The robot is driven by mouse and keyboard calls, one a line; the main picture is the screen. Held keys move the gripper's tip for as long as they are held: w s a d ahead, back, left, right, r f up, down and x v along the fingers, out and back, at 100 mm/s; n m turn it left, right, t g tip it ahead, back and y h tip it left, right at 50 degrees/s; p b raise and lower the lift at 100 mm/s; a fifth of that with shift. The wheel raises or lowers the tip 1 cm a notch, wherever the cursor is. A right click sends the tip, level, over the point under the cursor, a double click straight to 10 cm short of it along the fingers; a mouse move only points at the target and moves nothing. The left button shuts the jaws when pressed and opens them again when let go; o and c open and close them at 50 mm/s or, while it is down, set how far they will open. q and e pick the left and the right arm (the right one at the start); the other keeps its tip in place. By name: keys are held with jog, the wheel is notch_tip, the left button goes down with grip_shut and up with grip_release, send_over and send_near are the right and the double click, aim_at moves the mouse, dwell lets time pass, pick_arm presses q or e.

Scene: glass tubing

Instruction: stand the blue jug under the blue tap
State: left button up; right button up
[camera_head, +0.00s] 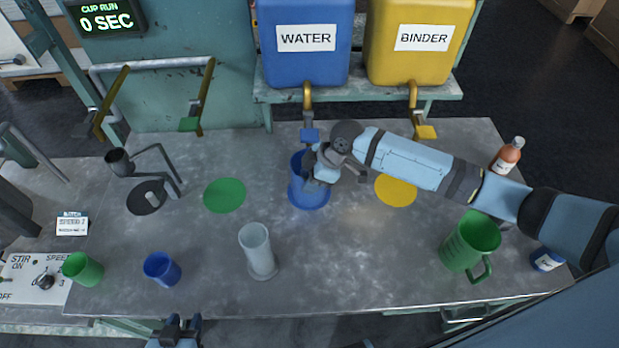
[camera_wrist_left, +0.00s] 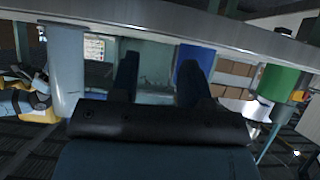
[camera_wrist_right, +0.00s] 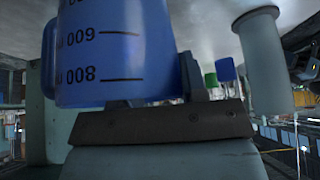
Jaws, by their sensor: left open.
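The blue jug (camera_head: 306,199) stands upright on the table, in front of and below the blue tap (camera_head: 309,134) of the WATER tank. My right gripper (camera_head: 322,171) is at its upper right side and covers part of the rim. In the right wrist view the jug (camera_wrist_right: 120,50) appears upside down with its scale marks, overlapping one finger; the other finger shows beside its edge. Whether the fingers press on it cannot be told. Whatever lies under the jug is hidden. My left gripper (camera_head: 178,328) is open and empty at the table's front edge.
A clear cylinder (camera_head: 257,252), a small blue cup (camera_head: 161,269) and a green cup (camera_head: 83,269) stand at the front. A green jug (camera_head: 470,245) and bottle (camera_head: 507,155) are at right. Green (camera_head: 224,195) and yellow (camera_head: 396,190) discs flank the blue jug.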

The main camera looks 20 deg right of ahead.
jog(key=shift+s+a+r, duration=0.1)
jog(key=p+v, duration=0.9)
jog(key=v, duration=0.3)
jog(key=shift+p, duration=0.35)
